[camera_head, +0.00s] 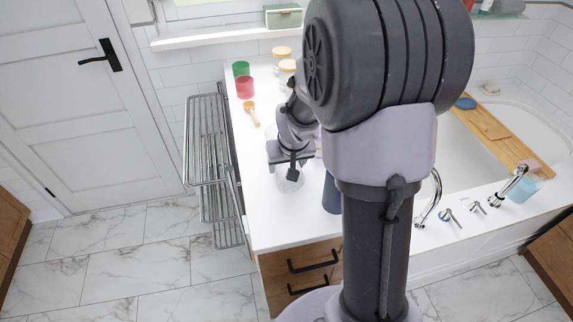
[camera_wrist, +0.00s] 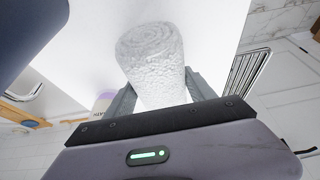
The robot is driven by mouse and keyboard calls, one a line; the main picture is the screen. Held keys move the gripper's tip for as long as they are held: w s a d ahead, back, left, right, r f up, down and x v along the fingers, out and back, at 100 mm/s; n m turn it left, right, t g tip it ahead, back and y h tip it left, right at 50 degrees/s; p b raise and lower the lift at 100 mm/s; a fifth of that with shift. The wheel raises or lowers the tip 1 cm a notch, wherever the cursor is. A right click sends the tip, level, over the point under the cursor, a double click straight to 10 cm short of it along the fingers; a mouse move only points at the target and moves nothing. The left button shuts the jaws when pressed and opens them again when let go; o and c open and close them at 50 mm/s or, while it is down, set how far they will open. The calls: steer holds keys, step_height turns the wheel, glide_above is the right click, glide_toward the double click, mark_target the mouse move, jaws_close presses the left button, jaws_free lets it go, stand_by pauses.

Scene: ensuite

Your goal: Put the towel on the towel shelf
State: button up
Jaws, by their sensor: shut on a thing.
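The towel is a white, fluffy roll. In the wrist view the towel (camera_wrist: 152,55) stands out between the two fingers of my gripper (camera_wrist: 162,92), which are shut on its sides. In the head view my gripper (camera_head: 290,168) is over the white counter, and the towel (camera_head: 290,183) shows just below it, partly hidden. I cannot tell whether the towel touches the counter. The towel shelf (camera_head: 206,140) is a metal rack with several bars, fixed on the counter's left side. A corner of this rack (camera_wrist: 250,70) shows at the right of the wrist view.
A green cup (camera_head: 240,69), a red cup (camera_head: 245,88), a wooden brush (camera_head: 251,112) and lidded jars (camera_head: 281,53) stand or lie on the counter's back left. A dark blue object (camera_head: 331,195) stands right of my gripper. A bathtub (camera_head: 470,140) is at right. The floor left is clear.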

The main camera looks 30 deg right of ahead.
steer(key=shift+f, duration=0.2)
steer(key=o, duration=1.6)
steer(key=shift+r, duration=0.1)
